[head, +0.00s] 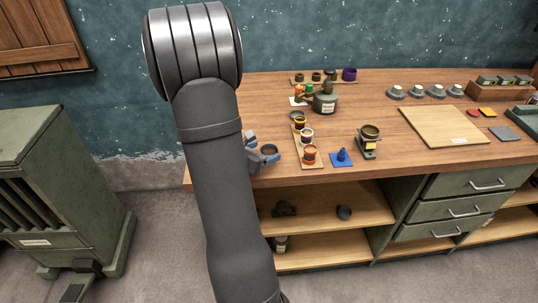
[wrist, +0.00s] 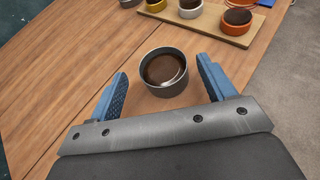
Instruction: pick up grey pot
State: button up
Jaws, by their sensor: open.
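A small round grey pot (wrist: 151,83) with dark brown contents stands upright on the wooden table, seen in the wrist view. My gripper (wrist: 162,68) is open, with one blue finger on each side of the pot and visible gaps between fingers and pot. The fingertips reach about level with the pot in the picture; their height above the table is hard to tell. In the head view the pot (head: 269,149) shows small beside my gripper (head: 264,152), near the table's front left, with my arm covering the area to the left.
A wooden board (wrist: 210,28) with orange (wrist: 237,24), white (wrist: 190,9) and yellow (wrist: 155,6) pots lies just beyond. Another grey pot (wrist: 130,3) is partly cut off. The table's front edge is close at right in the wrist view. Bare wood lies left of the pot.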

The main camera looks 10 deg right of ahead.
aim_at(274, 148)
jog(key=x, duration=0.5)
jog(key=shift+s+d, duration=0.1)
jog(key=shift+d, duration=0.05)
jog(key=shift+c, duration=0.3)
jog(key=c, duration=1.1)
